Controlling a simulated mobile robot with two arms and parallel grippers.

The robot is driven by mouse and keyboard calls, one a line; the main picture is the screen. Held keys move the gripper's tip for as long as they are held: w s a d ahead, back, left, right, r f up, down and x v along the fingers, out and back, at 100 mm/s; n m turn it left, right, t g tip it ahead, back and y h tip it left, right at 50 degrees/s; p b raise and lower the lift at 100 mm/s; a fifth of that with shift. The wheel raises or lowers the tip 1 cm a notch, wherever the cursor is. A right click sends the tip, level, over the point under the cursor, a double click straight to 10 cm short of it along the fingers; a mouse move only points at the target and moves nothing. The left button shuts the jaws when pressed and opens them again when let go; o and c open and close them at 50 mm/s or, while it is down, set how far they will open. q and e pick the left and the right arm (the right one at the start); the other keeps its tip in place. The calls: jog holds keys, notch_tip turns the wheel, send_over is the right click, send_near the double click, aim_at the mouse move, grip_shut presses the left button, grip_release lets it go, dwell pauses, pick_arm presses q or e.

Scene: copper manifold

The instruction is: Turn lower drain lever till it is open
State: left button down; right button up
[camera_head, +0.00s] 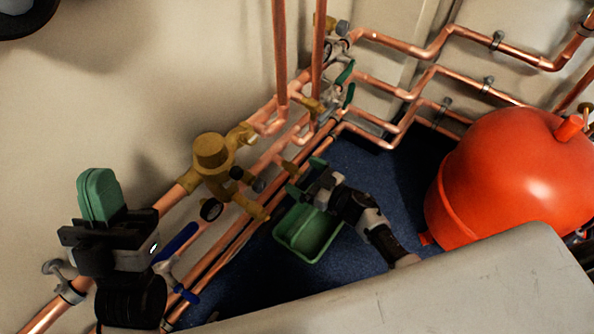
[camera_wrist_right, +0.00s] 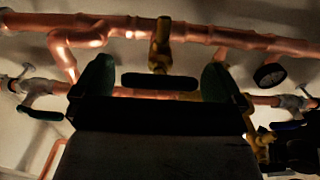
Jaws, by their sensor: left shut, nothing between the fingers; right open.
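My right gripper (camera_head: 303,177) is open above the green tray, beside the lower copper pipes. In the right wrist view its two dark green fingertips (camera_wrist_right: 157,79) stand wide apart. A brass fitting (camera_wrist_right: 160,45) on the pipe shows between and beyond them. A dark flat bar (camera_wrist_right: 160,82) lies below it between the fingers; I cannot tell whether it is the drain lever or part of my gripper. A brass stub (camera_head: 288,167) points toward my right gripper in the head view. My left gripper (camera_head: 98,195) is shut and empty, in front of the wall at left.
A green tray (camera_head: 307,240) sits on the blue floor under my right gripper. A large red tank (camera_head: 520,185) stands at right. Copper pipes run along the wall, with a brass pump body (camera_head: 212,153), a blue lever (camera_head: 178,240) and green levers (camera_head: 345,73). A pale surface (camera_head: 430,300) fills the foreground.

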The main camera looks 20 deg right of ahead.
jog(key=c, duration=0.9)
